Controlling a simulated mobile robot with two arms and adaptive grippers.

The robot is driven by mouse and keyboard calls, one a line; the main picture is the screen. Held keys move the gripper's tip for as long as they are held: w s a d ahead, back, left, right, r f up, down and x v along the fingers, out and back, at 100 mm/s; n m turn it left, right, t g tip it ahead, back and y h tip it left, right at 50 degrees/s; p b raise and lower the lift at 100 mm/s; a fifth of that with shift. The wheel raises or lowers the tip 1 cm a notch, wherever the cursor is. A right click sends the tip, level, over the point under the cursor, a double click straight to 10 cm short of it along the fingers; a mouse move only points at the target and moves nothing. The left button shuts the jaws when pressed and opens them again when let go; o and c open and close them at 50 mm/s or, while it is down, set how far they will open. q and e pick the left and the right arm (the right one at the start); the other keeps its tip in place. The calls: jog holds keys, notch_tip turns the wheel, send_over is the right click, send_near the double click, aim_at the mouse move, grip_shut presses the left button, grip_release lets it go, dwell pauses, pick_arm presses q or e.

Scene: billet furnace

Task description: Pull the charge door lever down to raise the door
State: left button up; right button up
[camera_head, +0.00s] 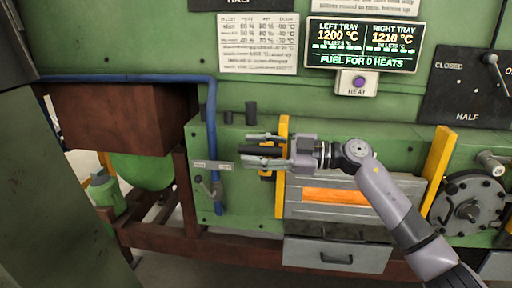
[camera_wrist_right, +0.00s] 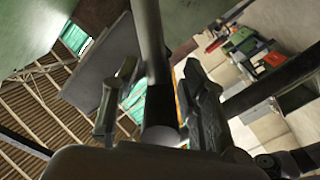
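My right gripper (camera_head: 258,149) reaches in from the lower right in front of the left yellow upright, its fingers pointing left. In the right wrist view, its fingers (camera_wrist_right: 160,100) stand apart on either side of a grey rod with a dark end (camera_wrist_right: 150,45). This rod looks like the lever, but I cannot tell for sure; gaps show beside it. In the head view the gripper mostly hides whatever is between the fingers. The grey furnace door front (camera_head: 320,212) has a glowing orange slot (camera_head: 336,196) and stands between two yellow uprights. My left gripper is out of view.
A blue pipe (camera_head: 212,120) with a small valve lever (camera_head: 203,187) runs down left of the gripper. A grey drawer (camera_head: 338,255) is below the door. A round dark hub (camera_head: 468,207) is at the right. A damper lever (camera_head: 497,75) is at upper right.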

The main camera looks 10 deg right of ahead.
jog(key=shift+c, duration=0.5)
grip_shut()
jog(key=shift+f, duration=0.1)
dwell(0.3)
